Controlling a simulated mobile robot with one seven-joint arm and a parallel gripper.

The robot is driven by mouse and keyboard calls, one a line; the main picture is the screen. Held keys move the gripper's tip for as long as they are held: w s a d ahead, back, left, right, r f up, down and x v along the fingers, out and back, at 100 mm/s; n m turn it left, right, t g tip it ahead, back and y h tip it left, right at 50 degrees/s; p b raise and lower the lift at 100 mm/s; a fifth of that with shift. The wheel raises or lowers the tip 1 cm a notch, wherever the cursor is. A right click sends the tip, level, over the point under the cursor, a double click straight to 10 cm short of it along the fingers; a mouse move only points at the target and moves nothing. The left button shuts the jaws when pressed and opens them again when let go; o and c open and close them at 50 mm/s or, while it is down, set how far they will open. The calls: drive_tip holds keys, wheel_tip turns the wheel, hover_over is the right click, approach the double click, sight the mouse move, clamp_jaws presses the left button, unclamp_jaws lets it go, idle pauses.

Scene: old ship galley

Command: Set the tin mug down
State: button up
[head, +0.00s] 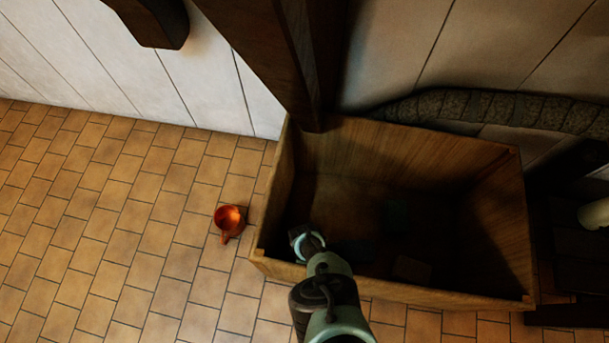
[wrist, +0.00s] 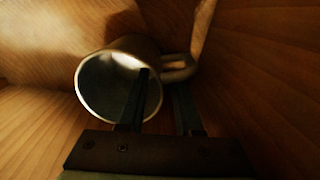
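The tin mug (wrist: 94,84) shows in the wrist view, pale and grey, with its round mouth turned toward the camera and its handle (wrist: 181,72) to the right. My gripper (wrist: 162,82) is right at it. The left finger overlaps the mouth and the right finger lies outside the wall, just below the handle. A gap shows between the fingers; I cannot tell whether they press on the wall.
The open wooden box (head: 493,215) has high walls close around my gripper. Its inside is dark, with faint blocky shapes on its floor. A small orange-red pot (head: 229,219) stands on the tiles left of the box. The tiled floor (head: 110,230) further left is clear.

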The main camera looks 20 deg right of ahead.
wheel_tip(320, 180, up, 13)
drive_tip(key=p, duration=1.3)
drive_tip(key=shift+r, duration=0.1)
